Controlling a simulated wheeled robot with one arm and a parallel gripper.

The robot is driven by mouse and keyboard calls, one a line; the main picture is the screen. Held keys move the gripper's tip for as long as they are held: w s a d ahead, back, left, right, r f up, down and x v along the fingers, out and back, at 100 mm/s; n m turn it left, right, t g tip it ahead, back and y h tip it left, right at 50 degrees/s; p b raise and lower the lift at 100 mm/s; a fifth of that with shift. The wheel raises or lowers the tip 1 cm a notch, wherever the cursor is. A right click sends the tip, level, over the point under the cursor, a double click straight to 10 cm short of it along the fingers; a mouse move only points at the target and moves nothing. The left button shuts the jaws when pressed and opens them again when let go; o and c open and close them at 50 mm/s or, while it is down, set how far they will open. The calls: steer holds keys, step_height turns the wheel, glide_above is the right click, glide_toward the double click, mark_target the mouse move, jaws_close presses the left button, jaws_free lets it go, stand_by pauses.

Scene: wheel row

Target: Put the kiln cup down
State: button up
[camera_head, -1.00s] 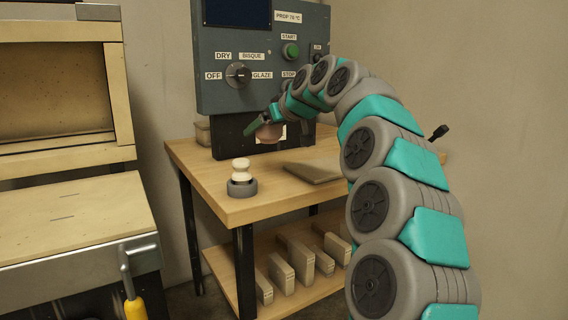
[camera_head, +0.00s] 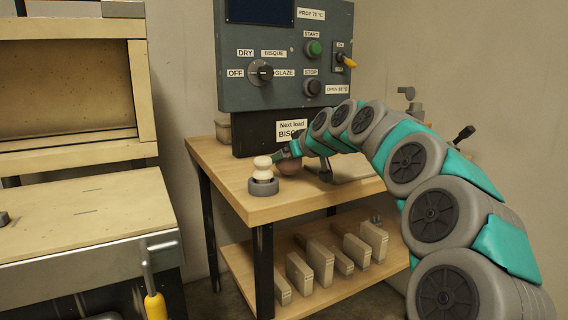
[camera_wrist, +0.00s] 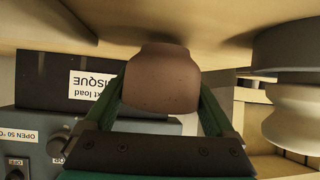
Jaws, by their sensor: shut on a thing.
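The kiln cup is a small brown rounded cup (camera_wrist: 160,82), centred in the wrist view, which looks upside down. My gripper (camera_wrist: 161,92) is shut on it, with one green finger on each side. My gripper (camera_head: 284,153) is partly hidden there. The cup's base is very close to the tabletop; I cannot tell whether it touches.
A slab (camera_head: 352,169) lies to the right under my arm. Several pale blocks (camera_head: 320,264) stand on the lower shelf. A kiln-like opening (camera_head: 70,90) is at the left.

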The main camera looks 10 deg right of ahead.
steer(key=shift+f, duration=0.6)
steer(key=shift+f, duration=0.1)
steer(key=o, duration=1.1)
steer(key=shift+o, duration=0.2)
steer(key=shift+r, duration=0.2)
steer(key=v, duration=1.2)
steer(key=shift+f, duration=0.1)
steer(key=shift+s, duration=0.1)
